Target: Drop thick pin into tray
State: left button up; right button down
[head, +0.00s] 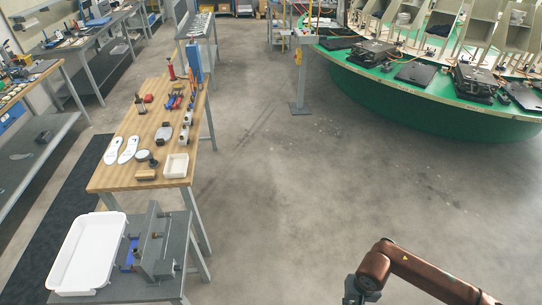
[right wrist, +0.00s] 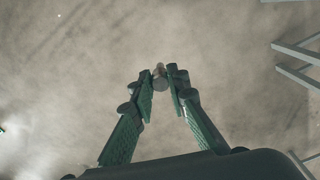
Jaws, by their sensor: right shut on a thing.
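My right gripper (right wrist: 159,92) is shut on a small grey pin (right wrist: 160,83), with the pin's round end showing between the fingertips in the right wrist view. Bare floor lies below it there. In the head view my right arm comes in at the bottom right, and its gripper and the pin are cut off or hidden. A large white tray (head: 88,252), which looks empty, lies at the lower left, well apart from my right arm. My left gripper is not in view.
A grey fixture (head: 157,254) stands beside the large tray on a grey stand. The wooden table (head: 112,177) carries insoles (head: 129,149) and several tools. A green carousel (head: 440,108) is at the back right. Open floor (head: 290,190) lies between.

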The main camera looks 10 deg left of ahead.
aim_at(181, 168)
jog(key=u, duration=0.1)
jog(key=i, duration=2.7)
jog(key=u, duration=2.75)
